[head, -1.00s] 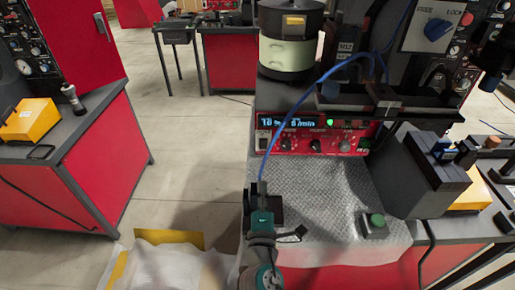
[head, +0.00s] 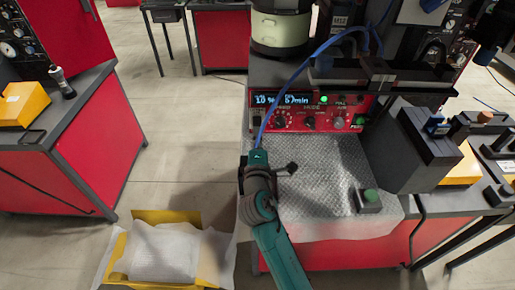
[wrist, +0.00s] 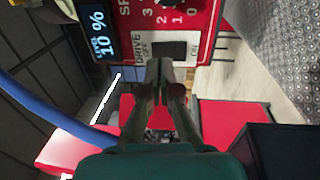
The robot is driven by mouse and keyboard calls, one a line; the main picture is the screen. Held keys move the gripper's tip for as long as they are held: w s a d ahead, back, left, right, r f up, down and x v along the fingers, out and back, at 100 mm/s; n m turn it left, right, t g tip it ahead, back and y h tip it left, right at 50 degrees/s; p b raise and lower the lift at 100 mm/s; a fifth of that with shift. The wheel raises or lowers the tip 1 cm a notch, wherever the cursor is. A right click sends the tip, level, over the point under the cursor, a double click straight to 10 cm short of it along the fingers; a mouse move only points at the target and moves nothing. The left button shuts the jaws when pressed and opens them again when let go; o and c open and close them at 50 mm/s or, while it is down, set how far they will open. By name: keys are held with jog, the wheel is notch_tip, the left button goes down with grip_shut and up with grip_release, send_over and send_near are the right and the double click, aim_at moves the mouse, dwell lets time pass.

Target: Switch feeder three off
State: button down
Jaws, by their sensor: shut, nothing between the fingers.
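The red feeder control panel (head: 300,115) stands at the back of the bench, with a lit display (head: 281,100), knobs and a green lamp (head: 323,99). In the wrist view the panel (wrist: 205,20) shows sideways, with a display reading 10 % (wrist: 97,30) and a black rocker switch (wrist: 172,50) beside lettering that reads DRIVE and OFF. My gripper (wrist: 160,66) is shut and empty, its tips right at the switch's edge; touching or just short of it, I cannot tell. In the head view my gripper (head: 257,150) is at the panel's lower left, and the switch is not clear there.
A cream feeder bowl (head: 279,30) stands above the panel. A blue cable (head: 290,75) loops down in front of it. A dark grey block (head: 425,150) stands right. A yellow crate (head: 165,217) is lower left.

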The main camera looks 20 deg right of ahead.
aim_at(257, 120)
jog(key=shift+x, duration=1.5)
jog(key=shift+w, duration=0.2)
jog(key=shift+r, duration=0.1)
